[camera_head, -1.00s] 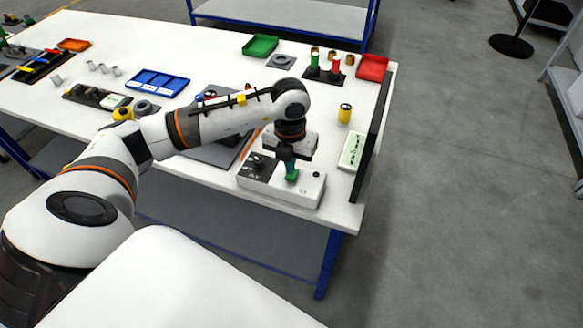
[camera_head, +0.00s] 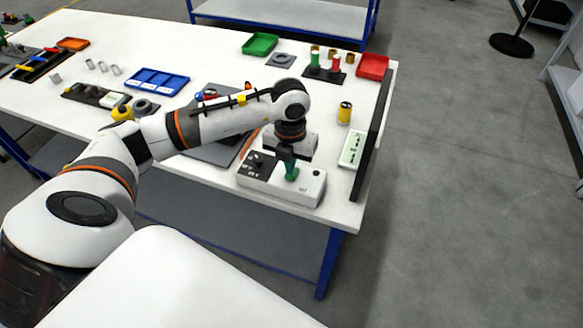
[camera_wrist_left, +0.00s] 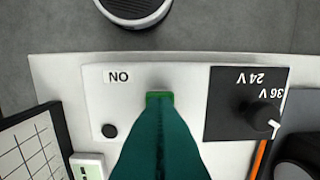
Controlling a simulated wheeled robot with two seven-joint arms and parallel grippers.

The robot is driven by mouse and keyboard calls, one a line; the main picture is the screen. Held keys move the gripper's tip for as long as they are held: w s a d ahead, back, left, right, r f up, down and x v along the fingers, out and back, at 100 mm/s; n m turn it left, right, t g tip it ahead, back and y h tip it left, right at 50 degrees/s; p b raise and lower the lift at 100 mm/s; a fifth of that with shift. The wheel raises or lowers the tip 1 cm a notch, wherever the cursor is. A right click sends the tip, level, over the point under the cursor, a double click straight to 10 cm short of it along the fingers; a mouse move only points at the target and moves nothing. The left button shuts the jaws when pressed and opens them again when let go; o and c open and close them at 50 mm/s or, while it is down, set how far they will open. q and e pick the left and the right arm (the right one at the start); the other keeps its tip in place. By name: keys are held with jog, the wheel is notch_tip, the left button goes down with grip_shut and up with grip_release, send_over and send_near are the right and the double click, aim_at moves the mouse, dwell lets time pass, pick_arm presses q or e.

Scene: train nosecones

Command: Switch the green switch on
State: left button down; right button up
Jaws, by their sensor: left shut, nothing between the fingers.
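The white control box (camera_head: 309,190) sits at the near right corner of the white table. The green switch (camera_head: 291,173) stands on it. My left gripper (camera_head: 287,158) reaches down from above with its dark fingers shut and empty, their tips right at the switch; I cannot tell whether they touch it. In the left wrist view the shut dark green fingers (camera_wrist_left: 160,135) cover most of the switch, and only a small bright green part (camera_wrist_left: 160,97) shows. An upside-down "ON" label (camera_wrist_left: 119,76) is beside it. My right gripper is not in view.
On the box are a black panel with a knob (camera_wrist_left: 262,115) and a black button (camera_wrist_left: 109,131). A yellow cylinder (camera_head: 345,112), a white-green device (camera_head: 352,149) and a black upright panel (camera_head: 372,140) stand to the right. A grey plate (camera_head: 213,150) lies left of the box.

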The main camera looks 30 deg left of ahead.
pick_arm(q)
jog(key=shift+f+b, duration=0.4)
jog(key=shift+f, duration=0.15)
jog(key=shift+r, duration=0.15)
jog(key=shift+r+p, duration=2.25)
jog(key=shift+r, duration=1.2)
